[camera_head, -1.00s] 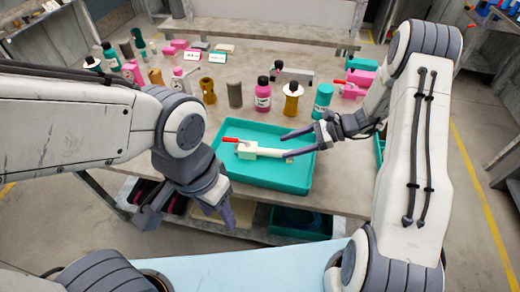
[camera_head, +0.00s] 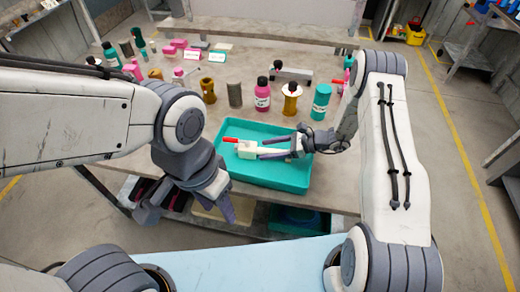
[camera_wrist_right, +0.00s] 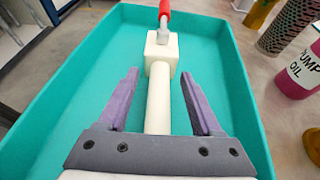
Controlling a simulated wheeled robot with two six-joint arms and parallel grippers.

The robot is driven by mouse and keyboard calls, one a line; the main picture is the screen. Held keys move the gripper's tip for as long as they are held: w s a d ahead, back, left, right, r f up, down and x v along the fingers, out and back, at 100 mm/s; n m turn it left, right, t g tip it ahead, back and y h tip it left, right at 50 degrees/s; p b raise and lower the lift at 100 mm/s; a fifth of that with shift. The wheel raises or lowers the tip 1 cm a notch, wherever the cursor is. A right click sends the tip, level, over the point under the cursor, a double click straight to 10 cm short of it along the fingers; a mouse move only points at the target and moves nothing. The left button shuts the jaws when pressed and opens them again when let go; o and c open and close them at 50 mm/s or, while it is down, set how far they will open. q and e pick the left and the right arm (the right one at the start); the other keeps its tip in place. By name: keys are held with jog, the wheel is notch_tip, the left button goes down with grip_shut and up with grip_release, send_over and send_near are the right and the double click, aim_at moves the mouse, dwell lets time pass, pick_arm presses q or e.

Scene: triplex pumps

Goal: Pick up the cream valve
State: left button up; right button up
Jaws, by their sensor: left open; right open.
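The cream valve (camera_head: 256,151) lies in the teal tray (camera_head: 290,178), with a cream block body, a straight cream pipe and a red-tipped lever pointing left. In the right wrist view the valve (camera_wrist_right: 160,100) runs lengthwise, with its block and red handle at the far end. My right gripper (camera_head: 262,148) is open over the tray. Its fingers in the wrist view (camera_wrist_right: 158,80) lie on either side of the pipe, apart from it, pointing toward the block. My left gripper (camera_head: 190,212) is open and empty, in front of the table's near edge, left of the tray.
Several bottles and cylinders stand behind the tray, including a pink bottle (camera_head: 262,95), a brown-yellow bottle (camera_head: 290,100) and a teal cylinder (camera_head: 321,102). The tray's raised walls surround the valve.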

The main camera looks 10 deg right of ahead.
jog(key=shift+a+f, duration=0.1)
jog(key=shift+a, duration=0.1)
grip_shut()
dwell(1.3)
